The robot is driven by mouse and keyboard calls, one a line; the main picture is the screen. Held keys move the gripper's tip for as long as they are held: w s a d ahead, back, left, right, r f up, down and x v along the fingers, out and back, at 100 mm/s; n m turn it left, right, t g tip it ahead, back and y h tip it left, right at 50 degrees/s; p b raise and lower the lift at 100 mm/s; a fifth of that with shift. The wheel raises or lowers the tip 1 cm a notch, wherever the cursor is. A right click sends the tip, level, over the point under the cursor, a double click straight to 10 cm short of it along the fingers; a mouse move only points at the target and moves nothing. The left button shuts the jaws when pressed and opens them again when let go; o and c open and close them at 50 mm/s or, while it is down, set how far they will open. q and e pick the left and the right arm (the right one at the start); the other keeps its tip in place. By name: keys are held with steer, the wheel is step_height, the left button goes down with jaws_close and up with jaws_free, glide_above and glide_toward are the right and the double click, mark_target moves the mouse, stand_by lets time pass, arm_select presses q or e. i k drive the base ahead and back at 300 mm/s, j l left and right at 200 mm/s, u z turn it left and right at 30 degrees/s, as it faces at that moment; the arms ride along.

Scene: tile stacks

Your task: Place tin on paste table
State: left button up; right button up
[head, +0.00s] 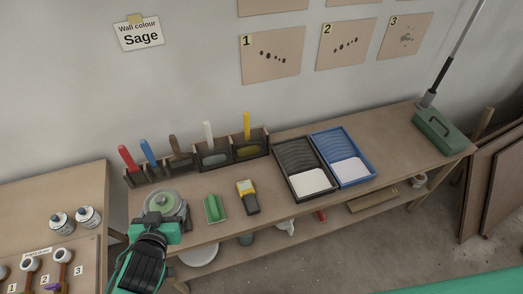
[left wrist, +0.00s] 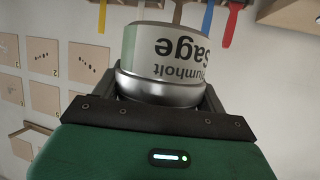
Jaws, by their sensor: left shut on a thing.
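A metal tin (head: 165,203) with a sage-green top is held in my left gripper (head: 157,222) in the head view, over the left front part of the long wooden table (head: 235,220). In the left wrist view the tin (left wrist: 160,60) has a pale label reading "Sage", upside down in the picture, and sits between the fingers of my left gripper (left wrist: 160,98). The gripper is shut on it. The tin hides the tabletop behind it; I cannot tell whether its base touches. My right gripper is not in view.
The table bears a rack of coloured-handled tools (head: 180,158), a green block (head: 214,208), a yellow-black device (head: 247,197), a black tray (head: 290,190), a blue tray (head: 352,142) and a green toolbox (head: 440,135). Small tins (head: 88,216) stand on a left bench. Table room shows right of the trays.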

mark_target(400, 146)
steer(key=i+l, duration=0.2)
steer(key=l, duration=0.25)
steer(key=i+l+z, duration=0.1)
steer(key=l, duration=0.35)
steer(key=i+l, duration=0.3)
steer(key=l, duration=0.15)
steer(key=i+l+z, duration=0.1)
steer(key=i+l, duration=0.15)
steer(key=l, duration=0.2)
steer(key=i+l, duration=0.2)
steer(key=l, duration=0.25)
steer(key=i+l+z, duration=0.1)
steer(key=i+l, duration=0.15)
steer(key=l, duration=0.15)
